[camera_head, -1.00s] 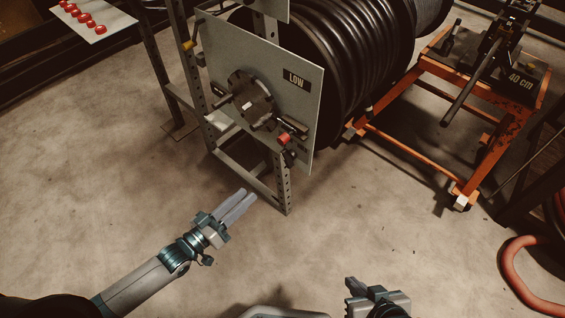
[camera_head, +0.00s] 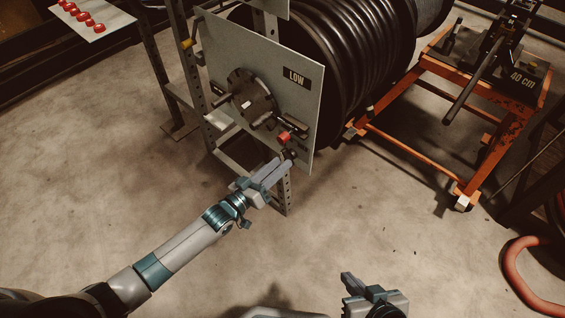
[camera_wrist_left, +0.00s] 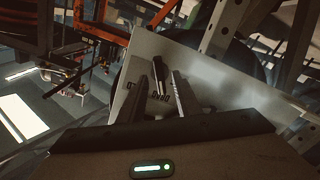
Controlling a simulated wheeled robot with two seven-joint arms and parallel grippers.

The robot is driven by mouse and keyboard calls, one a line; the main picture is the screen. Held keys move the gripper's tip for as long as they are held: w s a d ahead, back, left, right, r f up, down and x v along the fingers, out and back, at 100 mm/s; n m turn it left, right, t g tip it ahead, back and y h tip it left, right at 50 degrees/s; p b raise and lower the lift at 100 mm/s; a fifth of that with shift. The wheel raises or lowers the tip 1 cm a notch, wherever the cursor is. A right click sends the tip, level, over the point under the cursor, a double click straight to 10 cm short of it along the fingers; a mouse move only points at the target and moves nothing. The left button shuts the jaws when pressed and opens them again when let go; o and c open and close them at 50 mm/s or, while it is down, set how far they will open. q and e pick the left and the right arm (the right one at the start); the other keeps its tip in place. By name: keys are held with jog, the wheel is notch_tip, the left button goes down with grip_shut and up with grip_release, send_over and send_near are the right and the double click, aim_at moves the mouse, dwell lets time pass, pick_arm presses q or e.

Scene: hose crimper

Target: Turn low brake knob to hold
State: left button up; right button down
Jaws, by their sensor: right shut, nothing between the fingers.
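The grey LOW panel (camera_head: 300,105) stands on a metal frame, with a round dark hub (camera_head: 250,97) on it. A red piece (camera_head: 284,137) sits at its lower right, with a small dark knob (camera_head: 291,154) just below. My left gripper (camera_head: 277,170) is open with its fingertips close to that dark part. In the left wrist view, a dark upright knob (camera_wrist_left: 160,77) shows between and beyond the fingers (camera_wrist_left: 160,96), against the panel (camera_wrist_left: 205,75). Contact cannot be told. Lettering by the knob is too small to read. My right gripper (camera_head: 347,281) is shut and empty, low in the head view.
A large black hose reel (camera_head: 350,60) is behind the panel. An orange stand (camera_head: 480,95) with a 40 cm sign is at right. A red hose (camera_head: 520,275) lies at lower right. The floor between my arms and the stand is clear.

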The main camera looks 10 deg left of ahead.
aim_at(289, 156)
pick_arm(q)
jog(key=shift+x, duration=1.15)
pick_arm(e)
jog(key=shift+a+r, duration=0.1)
jog(key=shift+a, duration=0.1)
pick_arm(q)
grip_shut()
pick_arm(e)
jog(key=shift+d, duration=0.1)
pick_arm(q)
jog(key=shift+m, duration=0.4)
pick_arm(e)
jog(key=shift+s, duration=0.1)
pick_arm(q)
jog(key=m+p, duration=0.2)
jog(key=m, duration=0.9)
pick_arm(e)
jog(key=d, duration=0.1)
jog(key=s+d+f+g, duration=0.1)
jog(key=shift+s+d+h, duration=0.1)
jog(key=shift+d+h, duration=0.2)
jog(key=shift+h, duration=0.1)
pick_arm(q)
jog(key=shift+r, duration=0.1)
pick_arm(e)
jog(key=shift+s+a, duration=0.1)
